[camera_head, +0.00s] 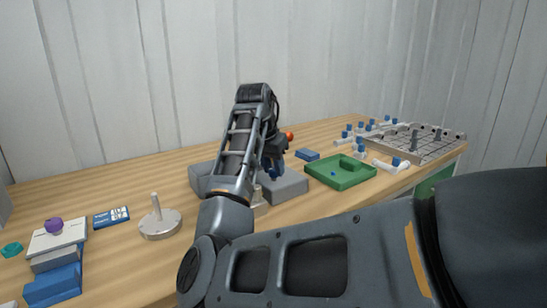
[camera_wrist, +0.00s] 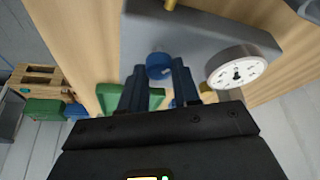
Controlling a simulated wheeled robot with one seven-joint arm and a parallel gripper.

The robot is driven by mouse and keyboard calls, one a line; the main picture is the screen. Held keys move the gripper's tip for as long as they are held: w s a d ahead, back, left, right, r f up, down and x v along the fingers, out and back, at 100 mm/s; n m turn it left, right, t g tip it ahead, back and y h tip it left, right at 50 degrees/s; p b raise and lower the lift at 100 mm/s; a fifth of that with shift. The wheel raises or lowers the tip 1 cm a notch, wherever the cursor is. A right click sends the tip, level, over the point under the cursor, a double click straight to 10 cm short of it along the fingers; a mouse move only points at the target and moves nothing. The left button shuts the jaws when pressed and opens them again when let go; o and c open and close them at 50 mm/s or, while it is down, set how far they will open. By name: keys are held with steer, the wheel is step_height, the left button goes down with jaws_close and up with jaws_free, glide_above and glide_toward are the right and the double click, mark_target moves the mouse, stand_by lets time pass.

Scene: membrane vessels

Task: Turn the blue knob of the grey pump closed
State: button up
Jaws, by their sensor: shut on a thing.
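The grey pump (camera_wrist: 205,32) fills the top of the wrist view, with a round white dial gauge (camera_wrist: 237,71) on its right side. The blue knob (camera_wrist: 159,66) sticks out from the pump between the fingertips of my gripper (camera_wrist: 160,76). The fingers stand on both sides of the knob and are shut on it. In the head view the grey pump (camera_head: 287,187) lies on the table, partly hidden behind my arm. My gripper (camera_head: 274,172) is at the pump there, and the knob cannot be made out clearly.
A green tray (camera_head: 345,180) stands right of the pump, with a blue block (camera_head: 307,154) behind it. A metal rack (camera_head: 425,142) and several white pipes with blue caps lie farther right. A metal stand with a rod (camera_head: 159,220) and stacked blocks (camera_head: 55,262) are at left.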

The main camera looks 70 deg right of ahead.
steer(key=m+g+p, duration=0.1)
steer(key=m, duration=0.1)
steer(key=m+g+p, duration=0.1)
steer(key=m, duration=0.2)
steer(key=shift+w+r+m+y+p, duration=0.1)
steer(key=shift+m+y+p, duration=0.2)
steer(key=shift+y, duration=0.1)
steer(key=m+g+y, duration=0.1)
steer(key=m, duration=0.5)
steer(key=shift+w+d+g+y, duration=0.1)
steer(key=shift+d+g+y, duration=0.05)
steer(key=shift+g+y, duration=0.25)
steer(key=o, duration=1.1)
steer(key=shift+c, duration=0.2)
steer(key=v, duration=0.7)
steer(key=shift+r+p, duration=0.3)
steer(key=shift+r, duration=0.05)
steer(key=shift+w, duration=0.1)
